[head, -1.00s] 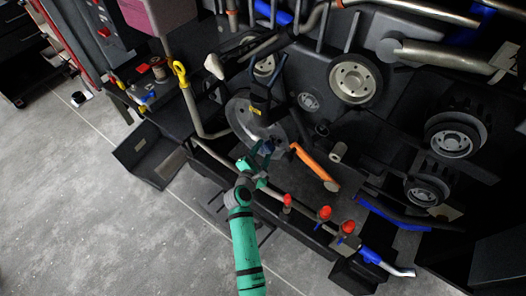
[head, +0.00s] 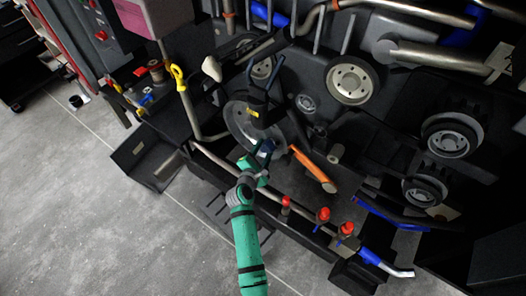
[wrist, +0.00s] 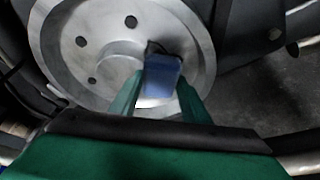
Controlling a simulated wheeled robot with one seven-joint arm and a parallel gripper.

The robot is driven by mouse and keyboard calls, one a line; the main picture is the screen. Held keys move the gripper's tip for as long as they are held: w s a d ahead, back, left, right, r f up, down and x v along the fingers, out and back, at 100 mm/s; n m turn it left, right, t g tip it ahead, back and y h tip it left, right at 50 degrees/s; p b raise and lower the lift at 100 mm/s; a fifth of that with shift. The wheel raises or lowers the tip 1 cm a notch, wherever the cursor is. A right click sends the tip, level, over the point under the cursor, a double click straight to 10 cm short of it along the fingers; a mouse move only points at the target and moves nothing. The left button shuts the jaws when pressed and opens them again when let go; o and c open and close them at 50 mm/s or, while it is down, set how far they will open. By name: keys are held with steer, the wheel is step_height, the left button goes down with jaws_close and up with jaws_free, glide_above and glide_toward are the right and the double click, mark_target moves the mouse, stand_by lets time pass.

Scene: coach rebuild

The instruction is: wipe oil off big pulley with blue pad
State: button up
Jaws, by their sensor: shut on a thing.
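The big pulley (head: 240,121) is a grey metal disc in the middle of the engine, partly hidden behind a black bracket in the head view. In the wrist view the pulley (wrist: 75,45) fills the upper left, with several round holes around a raised hub. My gripper (head: 262,158) is shut on the blue pad (wrist: 162,76). The pad is in front of the pulley face, right of the hub, and seems to touch or nearly touch it. A dark patch shows at the pad's top edge; I cannot tell whether it is oil.
An orange-handled tool (head: 315,169) lies right of the gripper. A pipe with red valve knobs (head: 322,215) runs in front. A smaller pulley (head: 352,81) sits up right, and a yellow-ended rod (head: 179,76) stands left. Open floor (head: 80,215) lies at the lower left.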

mark_target(265, 144)
steer(key=s+d, duration=0.2)
steer(key=d, duration=0.1)
steer(key=shift+s+d, duration=0.15)
stand_by(0.5)
steer(key=shift+w+a+r, duration=0.2)
steer(key=shift+w+a, duration=1.2)
steer(key=shift+a, duration=0.05)
steer(key=shift+c, duration=0.3)
steer(key=shift+d+r, duration=0.1)
steer(key=shift+r, duration=1.25)
steer(key=shift+s+d+f, duration=0.15)
steer(key=shift+s+d, duration=1.2)
steer(key=shift+d, duration=0.15)
steer(key=shift+w+a, duration=0.1)
steer(key=shift+a, duration=0.05)
